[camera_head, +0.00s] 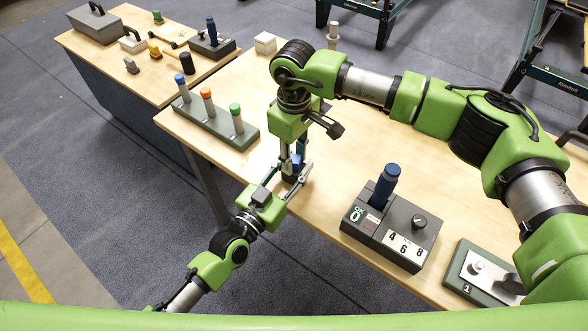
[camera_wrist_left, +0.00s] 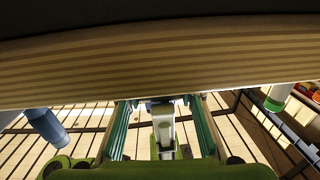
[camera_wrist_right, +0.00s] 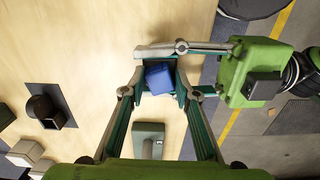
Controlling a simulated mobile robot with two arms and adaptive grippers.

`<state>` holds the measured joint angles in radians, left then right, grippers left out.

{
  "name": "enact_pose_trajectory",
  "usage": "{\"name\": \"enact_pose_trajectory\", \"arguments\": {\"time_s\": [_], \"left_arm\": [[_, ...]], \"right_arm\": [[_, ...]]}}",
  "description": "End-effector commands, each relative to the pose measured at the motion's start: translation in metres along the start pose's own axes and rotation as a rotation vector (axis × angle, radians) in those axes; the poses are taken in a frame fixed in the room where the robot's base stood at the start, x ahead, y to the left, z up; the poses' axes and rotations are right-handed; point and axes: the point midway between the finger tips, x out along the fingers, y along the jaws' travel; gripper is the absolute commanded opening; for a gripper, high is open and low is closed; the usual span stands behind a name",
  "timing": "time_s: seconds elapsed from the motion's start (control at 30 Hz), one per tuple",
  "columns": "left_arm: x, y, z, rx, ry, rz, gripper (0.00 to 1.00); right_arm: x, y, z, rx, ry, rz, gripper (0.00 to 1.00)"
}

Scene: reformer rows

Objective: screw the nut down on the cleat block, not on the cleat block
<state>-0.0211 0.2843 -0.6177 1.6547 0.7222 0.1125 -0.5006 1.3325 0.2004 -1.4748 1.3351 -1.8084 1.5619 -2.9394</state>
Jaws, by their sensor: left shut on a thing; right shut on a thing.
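In the head view my right gripper (camera_head: 296,165) points down at the near edge of the wooden table, and my left gripper (camera_head: 292,180) reaches in from the lower left to meet it. A small blue piece (camera_wrist_right: 158,79) sits between my right gripper's fingers (camera_wrist_right: 160,88). My left gripper's fingers (camera_wrist_right: 168,68) come in from the right around the same spot. A dark piece (camera_head: 291,179) shows below the blue one, between the left fingers. The fingers hide most of both pieces. I cannot tell which piece is the nut or the cleat block, nor any thread.
A grey rack (camera_head: 240,140) with blue, orange and green handles stands on the table (camera_head: 330,115) to the left. A dark numbered box (camera_head: 425,228) with a blue handle and a plate marked 1 (camera_head: 452,284) lie to the right. A second table (camera_head: 140,90) holds several items.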

Motion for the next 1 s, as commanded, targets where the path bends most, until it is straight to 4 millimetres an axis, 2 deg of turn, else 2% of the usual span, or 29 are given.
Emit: {"name": "enact_pose_trajectory", "arguments": {"time_s": [0.27, 0.57, 0.6, 0.63, 1.0], "left_arm": [[-0.0001, -0.0004, 0.0002, 0.0, 0.0, -0.001, 0.0], [-0.0001, -0.0004, 0.0002, 0.0, 0.0, -0.001, 0.0], [-0.0001, -0.0004, 0.0002, 0.0, 0.0, -0.001, 0.0], [-0.0001, -0.0004, 0.0002, 0.0, 0.0, -0.001, 0.0], [-0.0001, -0.0007, 0.0002, 0.0, 0.0, -0.001, 0.0]], "right_arm": [[0.0, 0.0005, 0.0002, 0.249, 0.0, 0.001, 0.03], [0.0, 0.0006, 0.0003, 0.266, 0.0, 0.001, 0.03], [0.0, 0.0006, 0.0003, 0.265, 0.0, 0.001, 0.39], [0.0, 0.0007, 0.0003, 0.265, 0.0, 0.001, 0.45], [-0.0032, 0.0007, 0.0001, 0.264, 0.0, 0.001, 0.45]]}}
